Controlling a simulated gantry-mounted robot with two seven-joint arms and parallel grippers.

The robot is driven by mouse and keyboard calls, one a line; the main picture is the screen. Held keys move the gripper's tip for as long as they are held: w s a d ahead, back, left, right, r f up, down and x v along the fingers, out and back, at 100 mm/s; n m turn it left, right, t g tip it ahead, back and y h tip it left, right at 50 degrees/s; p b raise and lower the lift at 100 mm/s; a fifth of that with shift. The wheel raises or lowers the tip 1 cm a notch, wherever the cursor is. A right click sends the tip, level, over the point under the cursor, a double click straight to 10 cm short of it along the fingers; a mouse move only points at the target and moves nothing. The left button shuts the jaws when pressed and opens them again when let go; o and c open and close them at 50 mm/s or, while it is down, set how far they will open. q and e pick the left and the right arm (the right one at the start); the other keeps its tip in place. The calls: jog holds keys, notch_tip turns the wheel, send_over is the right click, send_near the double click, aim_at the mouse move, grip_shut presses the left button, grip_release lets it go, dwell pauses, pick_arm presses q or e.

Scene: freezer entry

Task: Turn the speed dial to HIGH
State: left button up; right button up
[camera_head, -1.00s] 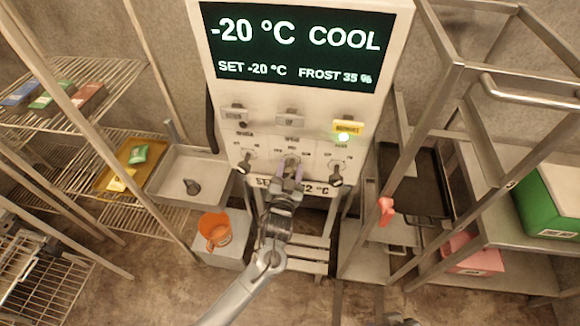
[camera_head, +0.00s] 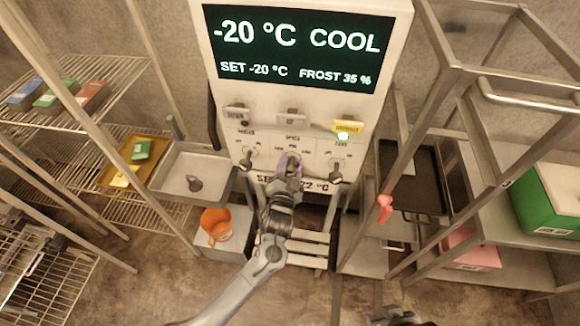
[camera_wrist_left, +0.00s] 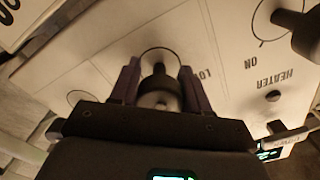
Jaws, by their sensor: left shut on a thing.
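The speed dial (camera_wrist_left: 160,88) is a dark round knob on the white control panel (camera_head: 315,150). My left gripper (camera_head: 290,166) is at the middle knob of the lower row, and its purple-grey fingers hide most of it in the head view. In the left wrist view the two fingers (camera_wrist_left: 160,85) stand on either side of the knob, shut on it.
Dark knobs stand left (camera_head: 247,164) and right (camera_head: 336,173) of the speed dial; the heater knob (camera_wrist_left: 290,30) is close by in the wrist view. The display (camera_head: 297,45) reads -20 °C COOL. An orange jug (camera_head: 216,227) stands below left. Metal racks flank both sides.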

pick_arm(q)
jog(key=shift+f, duration=0.1)
jog(key=o, duration=1)
jog(key=shift+s, duration=0.15)
jog(key=shift+s+a, duration=0.1)
jog(key=shift+s, duration=0.15)
jog(key=s+a, duration=0.1)
jog(key=s, duration=0.9)
jog(key=shift+a, duration=0.4)
